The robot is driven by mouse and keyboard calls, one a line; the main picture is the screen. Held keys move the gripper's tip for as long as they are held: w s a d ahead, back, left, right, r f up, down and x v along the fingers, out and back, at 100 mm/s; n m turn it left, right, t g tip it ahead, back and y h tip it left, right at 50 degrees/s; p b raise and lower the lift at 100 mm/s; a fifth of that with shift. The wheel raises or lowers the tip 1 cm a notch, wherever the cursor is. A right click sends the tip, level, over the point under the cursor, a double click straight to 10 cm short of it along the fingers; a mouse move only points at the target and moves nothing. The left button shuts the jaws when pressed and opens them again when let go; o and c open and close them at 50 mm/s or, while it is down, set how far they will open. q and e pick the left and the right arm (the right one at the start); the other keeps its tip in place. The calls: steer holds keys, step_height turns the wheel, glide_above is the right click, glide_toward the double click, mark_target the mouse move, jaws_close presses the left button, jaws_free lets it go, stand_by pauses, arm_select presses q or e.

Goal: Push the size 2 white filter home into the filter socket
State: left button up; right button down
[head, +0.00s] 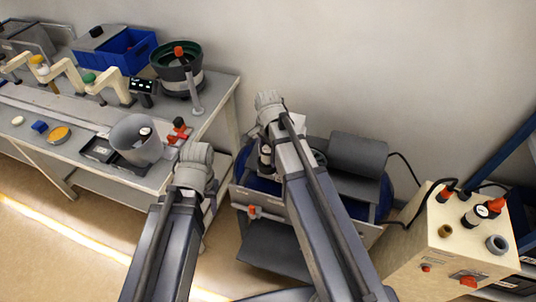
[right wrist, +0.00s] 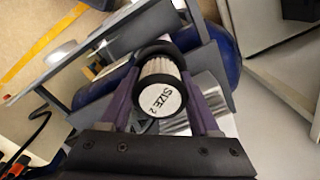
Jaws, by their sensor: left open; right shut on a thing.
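The white filter (right wrist: 160,98), with SIZE 2 printed on its round end, is between the purple fingers of my right gripper (right wrist: 161,82). That gripper is shut on it. The filter's far end meets a dark round ring (right wrist: 158,50), which looks like the filter socket; I cannot tell how deep it sits. In the head view my right arm reaches over the blue-tanked machine (head: 358,155) and hides most of the grip. My left gripper (head: 193,178) is open, beside the bench's right end and away from the filter; its fingers hardly show.
The bench (head: 222,95) at left carries a grey cup (head: 135,140), a dark bowl feeder (head: 178,68) and a blue bin (head: 128,50). A beige control box (head: 455,240) with red-topped parts stands at right. Cables run from the machine to it. Floor shows at lower left.

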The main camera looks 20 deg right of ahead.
steer(key=shift+c, duration=0.2)
jaws_free()
steer(key=shift+o, duration=0.2)
steer(key=shift+r, duration=0.1)
steer(key=shift+r+p, duration=3.55)
steer(key=shift+p, duration=0.05)
steer(key=shift+r, duration=0.1)
step_height(320, 180, up, 4)
steer(key=p, duration=0.4)
